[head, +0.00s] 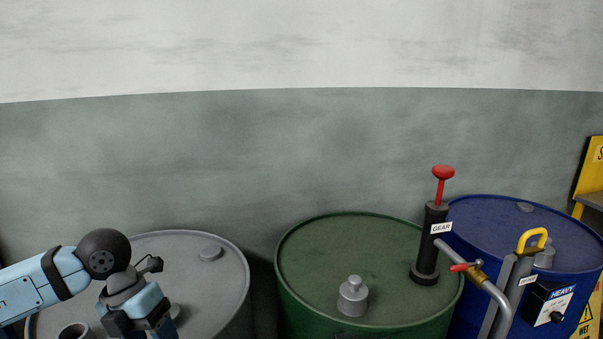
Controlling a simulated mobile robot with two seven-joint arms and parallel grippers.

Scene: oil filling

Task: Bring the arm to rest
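My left arm comes in from the lower left, over the grey drum (225,255). Its wrist points down, and the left gripper's fingers are cut off by the bottom edge, so their state does not show. My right arm and gripper are not in the picture. A hand pump (430,245) labelled GEAR, with a red knob, stands on the green drum (320,250). Its metal spout with a red-handled valve reaches down to the right, in front of the blue drum (485,215).
A grey cap (353,297) sits on the green drum. A box labelled HEAVY (549,303) and a yellow handle (532,239) are by the blue drum. A yellow shelf frame (592,170) stands at the right edge.

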